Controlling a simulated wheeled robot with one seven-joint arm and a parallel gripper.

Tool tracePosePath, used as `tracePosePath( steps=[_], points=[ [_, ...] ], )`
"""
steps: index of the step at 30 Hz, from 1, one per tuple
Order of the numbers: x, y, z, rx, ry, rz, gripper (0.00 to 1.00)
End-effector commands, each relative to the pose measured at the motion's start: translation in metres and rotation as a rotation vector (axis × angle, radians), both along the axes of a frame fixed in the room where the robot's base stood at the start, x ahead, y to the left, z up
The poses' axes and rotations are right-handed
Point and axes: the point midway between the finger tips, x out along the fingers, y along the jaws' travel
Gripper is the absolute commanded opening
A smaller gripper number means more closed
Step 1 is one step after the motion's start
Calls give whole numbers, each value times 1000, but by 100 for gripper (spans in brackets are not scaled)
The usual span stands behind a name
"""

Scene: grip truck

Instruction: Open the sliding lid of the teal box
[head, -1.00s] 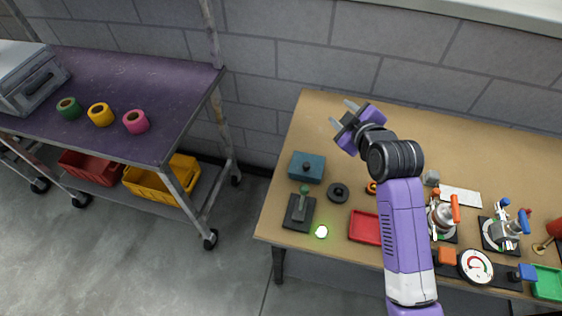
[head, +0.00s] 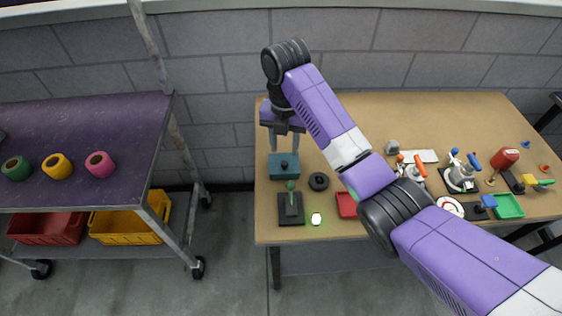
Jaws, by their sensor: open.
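The teal box (head: 284,170) sits near the left edge of the tan workbench, with a small dark knob (head: 284,163) on its lid. The lid looks shut. My gripper (head: 283,147) is open and points down, just above and behind the box, with its fingers apart and nothing between them. I cannot tell whether the fingertips touch the box; the knob shows in front of or below them.
A black base with a green-knobbed lever (head: 290,207) stands in front of the box. A black ring (head: 318,181) lies to its right. A glowing button (head: 316,218) and a red tray (head: 347,205) are nearby. A purple cart (head: 85,135) stands left, across a gap.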

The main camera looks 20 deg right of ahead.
Motion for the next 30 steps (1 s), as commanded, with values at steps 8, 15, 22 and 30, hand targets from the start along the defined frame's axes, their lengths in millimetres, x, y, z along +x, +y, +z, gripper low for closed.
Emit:
tracePosePath(
  steps=[8,15,22,30],
  points=[
    [-1,0,-41,1,3,-3,41],
    [0,0,-67,-1,-1,-3,41],
    [0,0,-73,0,-2,-4,41],
    [0,0,-73,0,-3,-4,13]
  ],
)
